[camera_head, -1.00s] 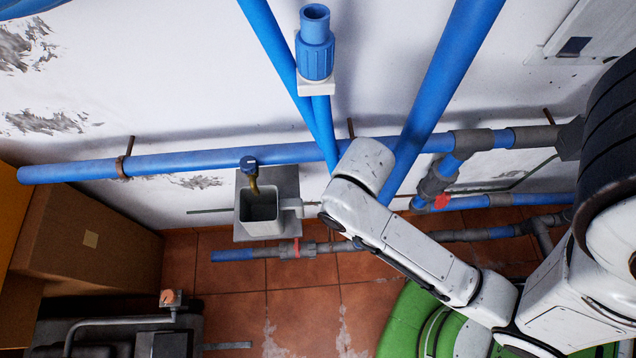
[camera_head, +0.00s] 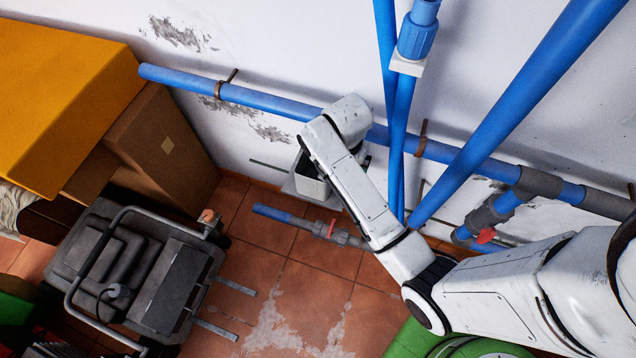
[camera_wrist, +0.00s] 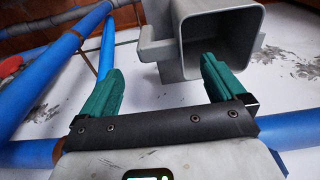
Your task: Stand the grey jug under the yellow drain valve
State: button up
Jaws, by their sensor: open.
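The grey jug (camera_head: 309,188) stands on a grey plate against the wall, below the blue pipe. My arm hides part of it in the head view. In the wrist view, the jug (camera_wrist: 188,62) shows its open square mouth, with its handle (camera_wrist: 150,46) at left. My gripper (camera_wrist: 161,82) is open, with green fingers and nothing between them. The handle lies ahead of the gap, and the right finger is close to the jug; I cannot tell whether they touch. My arm hides the gripper in the head view. The yellow drain valve is hidden now.
A blue pipe (camera_head: 270,103) runs along the wall above the jug. More blue pipes (camera_head: 520,110) rise at the right. A grey wheeled machine (camera_head: 140,265) and cardboard boxes (camera_head: 160,145) stand at left. Tiled floor (camera_head: 290,290) is open in the middle.

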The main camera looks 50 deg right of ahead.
jog(key=f, duration=0.6)
jog(key=d+f, duration=0.1)
jog(key=f, duration=0.2)
jog(key=shift+c, duration=0.3)
jog(key=c, duration=1.2)
jog(key=shift+c, duration=0.7)
jog(key=shift+r, duration=0.1)
